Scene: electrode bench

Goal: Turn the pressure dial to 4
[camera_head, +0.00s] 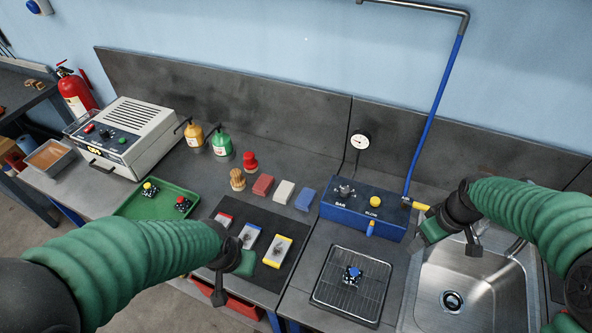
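The blue control box (362,213) stands at the back of the bench, left of the sink. A dark knob marked BAR (345,190) sits on its top left; its pointer setting is too small to read. A yellow-topped knob marked FLOW (375,201) is to its right. A round white gauge (360,141) stands behind the box, its needle unreadable. My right gripper (452,240) is right of the box, over the sink's left part, apart from the dial. My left gripper (232,278) is over the dark mat, well left of the box. Neither visibly holds anything; their finger openings are unclear.
A blue pipe (433,115) rises behind the box, with a yellow lever (417,206) near my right gripper. A wire rack (350,285) with a small blue-topped part lies in front. The dark mat (231,207) holds several cards. A green tray (130,208) is left; the sink (420,300) is right.

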